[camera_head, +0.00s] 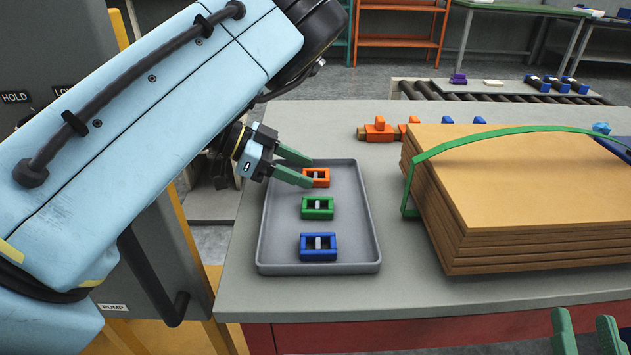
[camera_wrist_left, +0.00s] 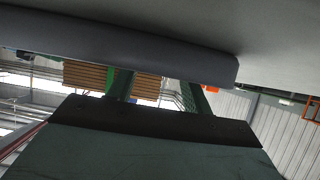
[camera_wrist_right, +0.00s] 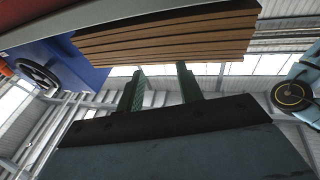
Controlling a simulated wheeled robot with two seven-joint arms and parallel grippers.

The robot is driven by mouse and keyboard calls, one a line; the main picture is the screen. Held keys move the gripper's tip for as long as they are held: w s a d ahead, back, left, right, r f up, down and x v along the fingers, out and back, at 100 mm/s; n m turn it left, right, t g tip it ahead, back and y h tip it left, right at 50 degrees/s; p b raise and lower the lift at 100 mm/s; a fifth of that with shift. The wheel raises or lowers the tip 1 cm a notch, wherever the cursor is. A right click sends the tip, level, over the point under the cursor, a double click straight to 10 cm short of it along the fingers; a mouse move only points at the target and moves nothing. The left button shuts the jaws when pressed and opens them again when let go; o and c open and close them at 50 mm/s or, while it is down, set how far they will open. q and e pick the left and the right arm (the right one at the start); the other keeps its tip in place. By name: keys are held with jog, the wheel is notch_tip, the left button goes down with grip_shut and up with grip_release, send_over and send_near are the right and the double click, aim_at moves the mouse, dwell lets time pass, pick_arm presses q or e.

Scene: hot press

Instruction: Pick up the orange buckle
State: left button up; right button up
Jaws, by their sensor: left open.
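The orange buckle (camera_head: 316,177) lies at the far end of a grey tray (camera_head: 268,225) on the table. My left gripper (camera_head: 311,173) is open, its green fingers reaching over the tray's far left edge. Its fingertips are at the buckle's left side; whether they touch it I cannot tell. A small orange patch (camera_wrist_left: 212,89) shows beside one finger in the left wrist view; I cannot tell what it is. My right gripper (camera_head: 585,328) is open and empty at the lower right of the head view, in front of the table. It also shows in the right wrist view (camera_wrist_right: 161,80).
A green buckle (camera_head: 317,214) and a blue buckle (camera_head: 319,256) lie nearer in the same tray. A cardboard stack (camera_head: 520,190) with a green strap (camera_head: 455,146) stands right of the tray. Orange parts (camera_head: 380,130) sit behind it. A machine (camera_head: 45,60) stands at the left.

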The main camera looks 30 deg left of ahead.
pick_arm(q)
jog(key=shift+w+d+f, duration=0.25)
jog(key=shift+d, duration=0.2)
jog(key=c, duration=0.8)
pick_arm(e)
jog(key=shift+s+r+t, duration=0.3)
jog(key=shift+r+t, duration=0.3)
jog(key=shift+r, duration=0.3)
